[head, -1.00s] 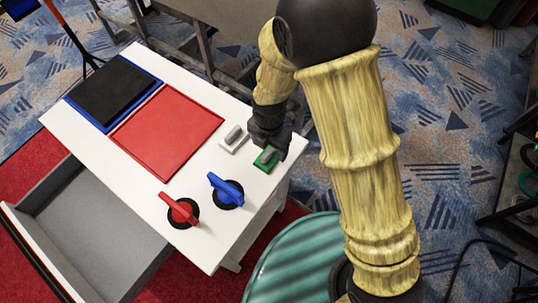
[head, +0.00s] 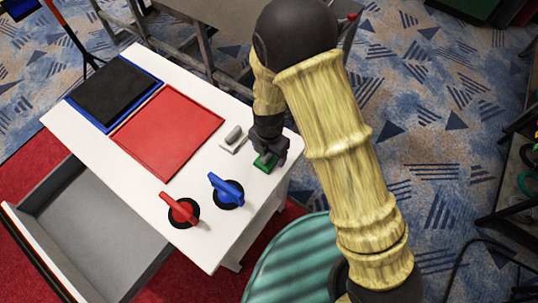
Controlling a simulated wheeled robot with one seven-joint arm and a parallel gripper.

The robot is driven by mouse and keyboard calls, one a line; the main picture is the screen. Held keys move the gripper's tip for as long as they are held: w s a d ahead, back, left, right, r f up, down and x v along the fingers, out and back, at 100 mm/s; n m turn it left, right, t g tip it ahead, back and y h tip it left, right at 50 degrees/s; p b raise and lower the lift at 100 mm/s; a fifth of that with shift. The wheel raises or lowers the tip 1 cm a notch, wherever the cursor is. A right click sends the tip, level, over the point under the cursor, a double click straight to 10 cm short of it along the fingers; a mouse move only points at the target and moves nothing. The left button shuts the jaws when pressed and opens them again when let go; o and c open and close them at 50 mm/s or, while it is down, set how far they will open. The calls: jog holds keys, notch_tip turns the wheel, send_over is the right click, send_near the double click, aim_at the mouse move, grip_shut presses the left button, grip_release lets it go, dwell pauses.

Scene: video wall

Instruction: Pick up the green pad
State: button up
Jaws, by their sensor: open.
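The green pad (head: 263,163) lies on the white table top near its right end, partly hidden by my gripper. My gripper (head: 268,154) is over the pad with its fingers pointing down. Its jaws are open. I cannot tell from this view whether the fingers touch the pad or sit on both sides of it.
A white pad with a grey handle (head: 233,138) lies just left of the gripper. A blue knob (head: 226,190) and a red knob (head: 180,210) stand nearer. A red panel (head: 167,130) and black panel (head: 112,92) are farther left. An open drawer (head: 85,235) juts out at lower left.

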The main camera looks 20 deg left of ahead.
jog(key=shift+c, duration=0.5)
jog(key=c, duration=1)
notch_tip(320, 180, up, 10)
jog(key=shift+r, duration=0.1)
